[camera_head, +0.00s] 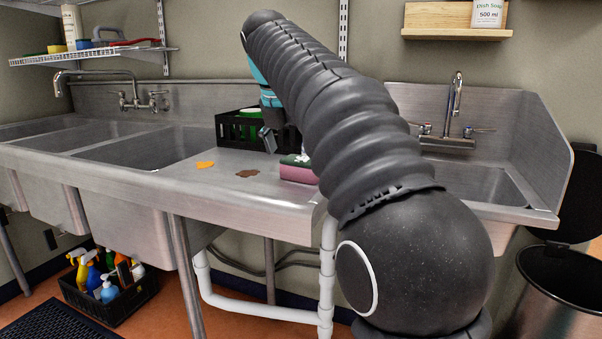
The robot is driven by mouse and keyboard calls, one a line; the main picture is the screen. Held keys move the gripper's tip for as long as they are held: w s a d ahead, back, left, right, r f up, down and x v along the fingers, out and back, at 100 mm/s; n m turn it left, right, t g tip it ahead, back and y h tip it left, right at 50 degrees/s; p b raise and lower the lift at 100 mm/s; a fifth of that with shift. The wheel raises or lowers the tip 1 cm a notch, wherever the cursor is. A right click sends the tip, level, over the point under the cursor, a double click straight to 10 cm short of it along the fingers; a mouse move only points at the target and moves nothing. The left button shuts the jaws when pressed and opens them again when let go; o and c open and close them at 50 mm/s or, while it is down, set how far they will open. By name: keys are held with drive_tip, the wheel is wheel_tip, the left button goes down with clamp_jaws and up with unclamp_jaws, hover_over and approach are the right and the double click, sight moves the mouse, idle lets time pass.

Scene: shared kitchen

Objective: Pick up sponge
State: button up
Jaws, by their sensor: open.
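A sponge (298,172), pink with a dark green top, lies on the steel counter (222,182) near its front edge. My arm hides its right end. A little white shows on its top. My gripper (268,142) is open and points down behind and to the left of the sponge, in front of a black crate. It looks apart from the sponge, and no object shows between its fingers. My arm partly hides the gripper.
The black crate (229,132) stands at the back of the counter with something green inside. An orange patch (205,164) and a brown patch (247,173) lie left of the sponge. Sinks lie on both sides. A bin (560,290) stands at right.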

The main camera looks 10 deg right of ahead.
sight(298, 161)
drive_tip(key=x, duration=0.3)
drive_tip(key=shift+d+f+b, duration=0.1)
drive_tip(key=shift+b, duration=0.3)
drive_tip(key=c, duration=0.5)
